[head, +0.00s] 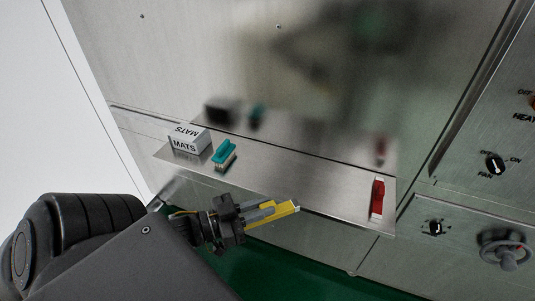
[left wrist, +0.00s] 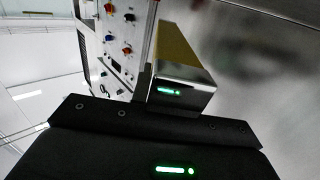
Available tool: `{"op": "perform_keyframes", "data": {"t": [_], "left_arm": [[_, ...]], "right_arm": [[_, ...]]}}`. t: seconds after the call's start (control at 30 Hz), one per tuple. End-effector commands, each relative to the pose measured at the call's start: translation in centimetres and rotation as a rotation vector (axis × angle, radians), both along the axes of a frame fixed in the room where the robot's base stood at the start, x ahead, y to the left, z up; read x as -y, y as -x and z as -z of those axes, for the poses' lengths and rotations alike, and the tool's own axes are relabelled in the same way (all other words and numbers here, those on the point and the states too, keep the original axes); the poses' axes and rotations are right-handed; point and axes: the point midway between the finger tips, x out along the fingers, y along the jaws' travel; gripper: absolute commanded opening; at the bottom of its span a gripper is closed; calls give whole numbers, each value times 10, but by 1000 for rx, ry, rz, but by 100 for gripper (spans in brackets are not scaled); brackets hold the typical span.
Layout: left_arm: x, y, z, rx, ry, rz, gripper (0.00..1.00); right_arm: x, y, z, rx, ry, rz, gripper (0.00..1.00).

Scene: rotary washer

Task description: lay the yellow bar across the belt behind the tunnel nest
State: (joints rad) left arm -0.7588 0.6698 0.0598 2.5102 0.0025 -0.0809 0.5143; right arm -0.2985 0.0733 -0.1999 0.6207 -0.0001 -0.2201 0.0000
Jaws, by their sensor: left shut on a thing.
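My left gripper (head: 268,213) is shut on the yellow bar (head: 288,208) in the head view. The bar lies along the fingers, and its yellow end shows past their tips. Gripper and bar are in front of the front edge of a steel shelf, over a dark green area. In the left wrist view a dull yellow face (left wrist: 174,52) shows above the black gripper body; I cannot tell whether it is the bar. I see neither the belt nor the tunnel nest in these frames. My right gripper is not in view.
The steel shelf (head: 300,185) holds a white block marked MATS (head: 185,146), a teal-topped item (head: 224,152) and a red item (head: 377,198) at its right end. Its middle is bare. A steel wall rises behind; a panel with knobs (head: 495,163) stands at right.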

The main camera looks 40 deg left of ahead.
Motion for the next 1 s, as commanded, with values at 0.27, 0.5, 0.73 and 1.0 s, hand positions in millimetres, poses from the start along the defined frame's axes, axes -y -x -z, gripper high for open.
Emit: {"op": "perform_keyframes", "data": {"t": [0.27, 0.5, 0.73, 1.0], "left_arm": [[-12, -35, -2, 7, -7, -3, 0], [-36, -101, -6, 6, -3, -7, 0], [-56, -158, -5, 4, 0, -6, 0], [-65, -186, 16, -4, 4, -4, 0]], "right_arm": [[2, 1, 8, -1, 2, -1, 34], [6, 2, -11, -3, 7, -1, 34], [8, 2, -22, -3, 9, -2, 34], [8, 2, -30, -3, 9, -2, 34]]}}
